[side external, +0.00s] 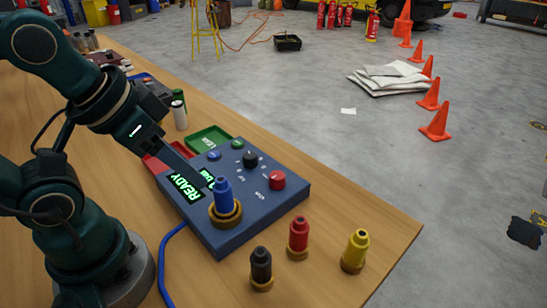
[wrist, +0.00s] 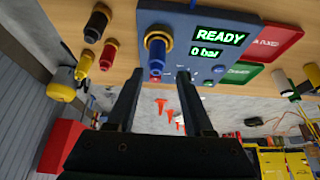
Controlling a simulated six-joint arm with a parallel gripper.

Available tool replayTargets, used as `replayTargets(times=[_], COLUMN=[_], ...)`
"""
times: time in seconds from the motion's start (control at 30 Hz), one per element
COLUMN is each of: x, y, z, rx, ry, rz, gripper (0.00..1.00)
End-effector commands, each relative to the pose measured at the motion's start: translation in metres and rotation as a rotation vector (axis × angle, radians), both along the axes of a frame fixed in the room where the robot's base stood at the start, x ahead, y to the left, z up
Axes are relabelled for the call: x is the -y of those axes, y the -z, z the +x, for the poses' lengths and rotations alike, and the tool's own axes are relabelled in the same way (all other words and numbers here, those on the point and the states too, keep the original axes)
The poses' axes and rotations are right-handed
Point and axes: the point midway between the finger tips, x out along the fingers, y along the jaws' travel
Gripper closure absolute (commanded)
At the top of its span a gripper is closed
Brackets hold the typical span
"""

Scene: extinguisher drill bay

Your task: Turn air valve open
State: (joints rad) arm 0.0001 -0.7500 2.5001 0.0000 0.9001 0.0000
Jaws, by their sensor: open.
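A blue control panel (side external: 235,236) lies on the wooden table, with a black knob (side external: 250,158) and a red knob (side external: 277,180) on its right part. Their labels are too small to read, so I cannot tell which is the air valve. A blue nozzle-like piece (side external: 222,190) stands upright in a brass ring on the panel. The display (wrist: 205,46) reads READY and 0 bar in the wrist view. My gripper (wrist: 160,74) is open and empty between its fingers. In the side view it is over the panel's far left part, partly hidden behind my arm.
Black (side external: 261,267), red (side external: 298,236) and yellow (side external: 355,250) pieces stand on brass bases near the table's front corner. A green tray (side external: 208,138) and a red tray (side external: 157,165) lie behind the panel. A blue hose (side external: 165,258) runs along the panel's left.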

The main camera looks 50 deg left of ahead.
Motion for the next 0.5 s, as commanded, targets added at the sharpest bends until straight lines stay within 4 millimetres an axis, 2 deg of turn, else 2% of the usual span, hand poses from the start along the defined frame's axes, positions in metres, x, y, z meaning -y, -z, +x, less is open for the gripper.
replayTargets(times=[0.17, 0.23, 0.5], x=[0.0, 0.0, 0.001], y=[0.001, -0.006, -0.04], z=[-0.001, 0.002, 0.041], rx=[-0.006, 0.007, -0.025], ry=[-0.047, -0.102, -0.391], rz=[-0.025, -0.057, -0.211], gripper=[0.29, 0.29, 0.29])
